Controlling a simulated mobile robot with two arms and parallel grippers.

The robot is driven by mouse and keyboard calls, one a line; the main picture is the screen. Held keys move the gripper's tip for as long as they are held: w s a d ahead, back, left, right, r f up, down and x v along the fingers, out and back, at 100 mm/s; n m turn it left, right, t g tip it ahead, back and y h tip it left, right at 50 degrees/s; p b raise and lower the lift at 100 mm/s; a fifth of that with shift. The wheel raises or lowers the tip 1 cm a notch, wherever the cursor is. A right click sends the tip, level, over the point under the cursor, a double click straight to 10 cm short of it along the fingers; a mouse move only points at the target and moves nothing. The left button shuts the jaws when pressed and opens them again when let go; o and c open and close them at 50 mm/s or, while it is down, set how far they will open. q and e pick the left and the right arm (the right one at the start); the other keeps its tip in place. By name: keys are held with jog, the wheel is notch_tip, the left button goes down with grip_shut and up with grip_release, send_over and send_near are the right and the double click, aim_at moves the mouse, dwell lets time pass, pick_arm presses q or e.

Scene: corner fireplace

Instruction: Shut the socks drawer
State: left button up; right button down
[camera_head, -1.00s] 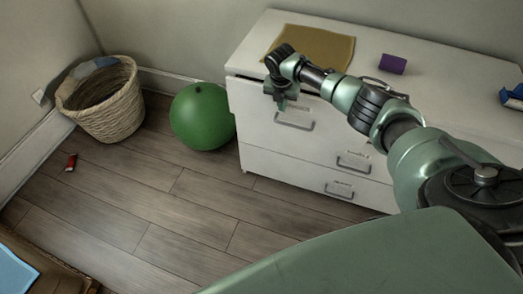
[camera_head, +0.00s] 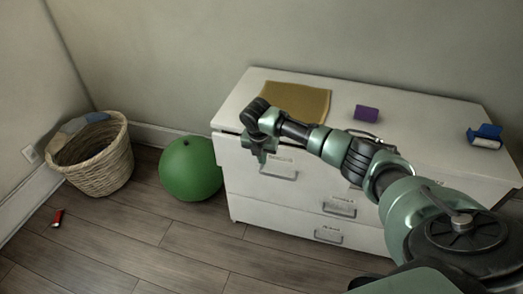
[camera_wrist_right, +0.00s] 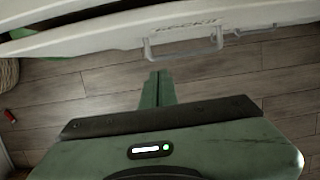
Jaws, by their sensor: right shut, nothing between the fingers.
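The white dresser (camera_head: 232,122) stands against the wall, with labelled drawers in its front. The top drawer (camera_head: 238,158) has a grey handle (camera_head: 278,173) and stands slightly out; its label looks like "SOCKS" but is hard to read. In the right wrist view, the drawer front (camera_wrist_right: 235,22) crosses the top, with a dark gap behind it at the left. My right gripper (camera_head: 262,157) is just in front of the top drawer's upper left part. Its fingers (camera_wrist_right: 158,90) are shut and empty, apart from the handle in the wrist view. My left gripper is out of view.
On the dresser top are a tan cloth (camera_head: 298,100), a purple object (camera_head: 367,113) and a blue object (camera_head: 484,135). A green ball (camera_head: 190,170) sits left of the dresser, beside a wicker basket (camera_head: 100,170). A small red item (camera_head: 57,217) lies on the otherwise open wooden floor.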

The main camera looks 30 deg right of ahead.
notch_tip(320, 180, up, 4)
jog(key=t+h, duration=0.1)
send_near(324, 172)
jog(key=s+a+r, duration=0.3)
jog(key=s+a, duration=0.1)
jog(key=a, duration=0.1)
jog(key=x, duration=0.3)
jog(key=w+d+b+x, duration=0.1)
jog(key=x, duration=0.3)
jog(key=r+x, duration=0.1)
jog(key=x, duration=0.3)
jog(key=shift+w+d+f, duration=0.15)
jog(key=shift+w+d, duration=0.1)
jog(key=shift+d, duration=0.15)
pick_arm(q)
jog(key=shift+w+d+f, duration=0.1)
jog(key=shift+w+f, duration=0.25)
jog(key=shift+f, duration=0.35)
pick_arm(e)
jog(key=shift+w+d, duration=0.4)
jog(key=shift+d, duration=0.15)
